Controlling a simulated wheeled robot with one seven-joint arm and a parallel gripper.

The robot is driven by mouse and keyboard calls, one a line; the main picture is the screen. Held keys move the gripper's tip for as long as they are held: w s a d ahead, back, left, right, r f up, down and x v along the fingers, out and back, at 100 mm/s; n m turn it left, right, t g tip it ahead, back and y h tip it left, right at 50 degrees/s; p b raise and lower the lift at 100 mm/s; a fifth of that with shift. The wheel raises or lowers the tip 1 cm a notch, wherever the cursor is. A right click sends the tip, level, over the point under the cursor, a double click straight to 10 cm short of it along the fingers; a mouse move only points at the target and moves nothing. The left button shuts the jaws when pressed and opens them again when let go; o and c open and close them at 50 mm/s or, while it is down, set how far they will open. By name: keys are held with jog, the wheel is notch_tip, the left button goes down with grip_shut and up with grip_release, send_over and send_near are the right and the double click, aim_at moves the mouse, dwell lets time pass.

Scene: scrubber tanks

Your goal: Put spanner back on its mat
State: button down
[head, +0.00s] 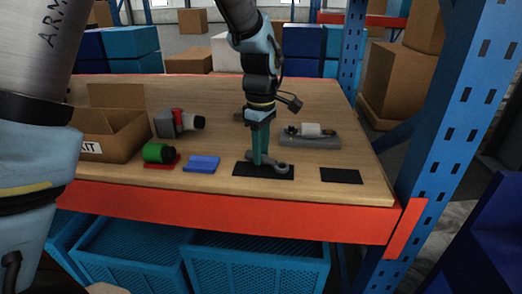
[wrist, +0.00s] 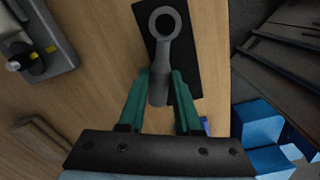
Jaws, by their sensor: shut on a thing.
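The grey spanner (head: 281,167) is at the black mat (head: 240,172) near the front edge of the wooden bench. My gripper (head: 259,158) points down with its green fingers shut on the spanner's handle. In the wrist view the spanner's ring end (wrist: 176,31) lies over the black mat (wrist: 190,62), and its handle runs back between the fingertips (wrist: 159,82). The spanner is at a slight angle to the mat. I cannot tell whether it touches the mat. Part of the handle is hidden by the fingers.
A second, bare black mat (head: 341,176) lies to the right. A grey tray-like part (head: 310,142) stands behind. To the left are a blue block (head: 202,164), a green cylinder on a red base (head: 158,153), a grey-red device (head: 180,123) and an open cardboard box (head: 112,135).

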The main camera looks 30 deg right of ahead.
jog(key=shift+f, duration=0.2)
jog(key=c, duration=0.5)
grip_release()
jog(key=shift+r, duration=0.1)
notch_tip(320, 180, up, 11)
jog(key=b, duration=0.2)
jog(key=w+a+f, duration=0.1)
jog(key=w+a, duration=0.1)
jog(key=a, duration=0.3)
jog(key=w+a+f+m, duration=0.1)
jog(key=w+a+f, duration=0.1)
jog(key=a, duration=0.4)
jog(key=w+a+f+m, duration=0.1)
jog(key=w+a+f, duration=0.1)
jog(key=w+a, duration=0.2)
jog(key=shift+a+f, duration=0.25)
jog(key=shift+a, duration=0.8)
jog(key=s+a+f+m, duration=0.1)
jog(key=a+f, duration=0.1)
jog(key=a, duration=0.5)
jog(key=s+a+f+m+t, duration=0.1)
jog(key=a+f+m, duration=0.1)
jog(key=a, duration=0.5)
jog(key=s+a+f+m, duration=0.1)
jog(key=s+a+f, duration=0.1)
jog(key=a, duration=0.5)
jog(key=shift+f+m+t, duration=0.1)
jog(key=shift+m+t, duration=0.2)
